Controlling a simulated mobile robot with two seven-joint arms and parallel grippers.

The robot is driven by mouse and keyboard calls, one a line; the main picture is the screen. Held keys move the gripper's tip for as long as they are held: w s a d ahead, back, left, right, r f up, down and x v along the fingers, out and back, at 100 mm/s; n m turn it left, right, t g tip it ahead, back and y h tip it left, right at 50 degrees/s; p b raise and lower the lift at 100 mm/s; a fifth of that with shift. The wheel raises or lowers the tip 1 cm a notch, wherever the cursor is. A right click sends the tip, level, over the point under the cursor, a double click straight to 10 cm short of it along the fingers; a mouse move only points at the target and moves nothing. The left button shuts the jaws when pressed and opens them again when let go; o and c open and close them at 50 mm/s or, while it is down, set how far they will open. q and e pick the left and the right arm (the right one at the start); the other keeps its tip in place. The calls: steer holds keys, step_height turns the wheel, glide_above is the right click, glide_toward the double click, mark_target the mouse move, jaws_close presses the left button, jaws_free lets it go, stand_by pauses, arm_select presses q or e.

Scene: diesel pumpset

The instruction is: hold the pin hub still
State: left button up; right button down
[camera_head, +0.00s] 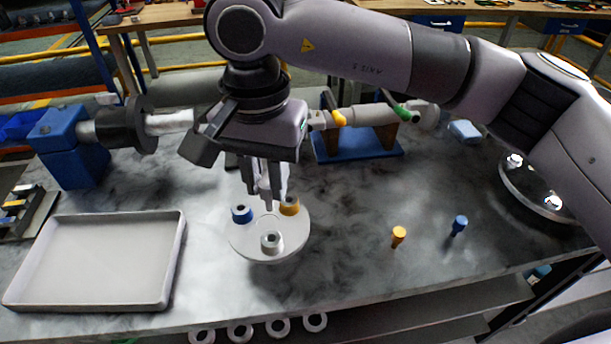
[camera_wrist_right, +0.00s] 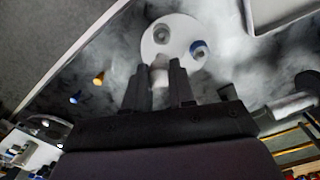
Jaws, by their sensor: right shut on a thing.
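The pin hub (camera_head: 247,243) is a round pale disc lying on the grey marbled bench. It bears a blue ring-like socket (camera_head: 241,214), an orange one (camera_head: 289,206) and a pale grey one (camera_head: 270,242). My right gripper (camera_head: 268,194) points down over the disc, shut on a pale upright post of the hub. The wrist view shows the disc (camera_wrist_right: 180,24) beyond my right fingers (camera_wrist_right: 158,82), with the pale post between them. The orange socket is hidden there. An orange pin (camera_head: 399,236) and a blue pin (camera_head: 459,225) stand to the right. My left gripper is not in view.
An empty pale tray (camera_head: 172,262) lies at the left. A blue stand with a dark flange (camera_head: 126,125) and a blue-based pump-like unit (camera_head: 372,151) stand behind. A round metal dish (camera_head: 515,190) is at the right. Several pale rings (camera_head: 240,331) show below the front edge.

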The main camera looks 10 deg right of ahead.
steer(key=shift+s+a+r, duration=0.1)
steer(key=shift+a+r, duration=0.05)
steer(key=shift+a, duration=0.1)
steer(key=shift+f, duration=1.25)
